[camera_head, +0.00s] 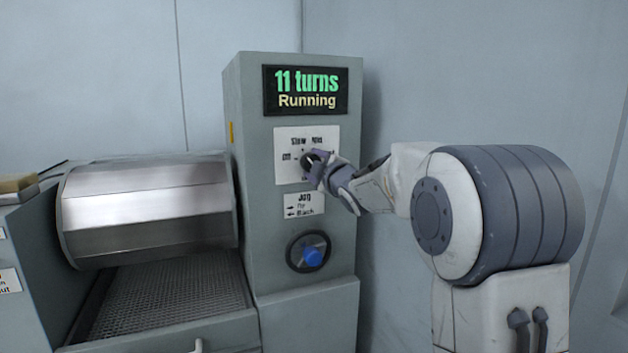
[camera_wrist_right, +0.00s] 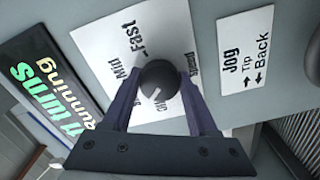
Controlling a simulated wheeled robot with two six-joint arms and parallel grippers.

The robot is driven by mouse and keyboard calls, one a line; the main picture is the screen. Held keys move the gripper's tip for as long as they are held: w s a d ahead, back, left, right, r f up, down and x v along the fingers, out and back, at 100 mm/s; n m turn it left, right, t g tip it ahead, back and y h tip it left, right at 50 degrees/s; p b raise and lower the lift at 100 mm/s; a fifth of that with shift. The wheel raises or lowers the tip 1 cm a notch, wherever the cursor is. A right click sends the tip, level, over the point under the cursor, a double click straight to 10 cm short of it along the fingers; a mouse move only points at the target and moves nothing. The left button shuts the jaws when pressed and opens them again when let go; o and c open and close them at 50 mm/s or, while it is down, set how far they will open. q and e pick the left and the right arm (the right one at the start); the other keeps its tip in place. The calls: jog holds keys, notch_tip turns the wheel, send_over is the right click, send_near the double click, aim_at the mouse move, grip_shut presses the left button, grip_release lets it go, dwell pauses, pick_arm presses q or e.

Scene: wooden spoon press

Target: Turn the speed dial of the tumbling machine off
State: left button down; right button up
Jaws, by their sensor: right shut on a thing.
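The speed dial is a round black knob (camera_wrist_right: 159,80) on a white label plate (camera_head: 290,174) on the front of the tumbling machine's grey control cabinet (camera_head: 250,120). My right gripper (camera_head: 314,161) is at the plate. The right wrist view shows its two fingers (camera_wrist_right: 158,88) shut on either side of the knob. A short white mark on the knob slants toward the lower left there; I cannot tell which setting it marks. Fast and Mid can be read on the plate, but the fingers hide part of the lettering. The display (camera_head: 305,90) reads "11 turns Running". My left gripper is not in view.
A metal drum (camera_head: 145,208) lies left of the cabinet above a mesh tray (camera_head: 160,295). A wall stands behind.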

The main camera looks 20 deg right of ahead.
jog(key=n+b, duration=0.2)
jog(key=n, duration=0.1)
jog(key=shift+f+n+b, duration=0.1)
jog(key=shift+n+b, duration=0.2)
jog(key=shift+b, duration=0.05)
jog(key=shift+n+b, duration=0.85)
jog(key=shift+n, duration=0.55)
jog(key=o, duration=1.4)
jog(key=shift+c, duration=0.2)
jog(key=shift+s, duration=0.1)
jog(key=s, duration=1)
jog(key=shift+s+d, duration=0.15)
jog(key=shift+d, duration=0.05)
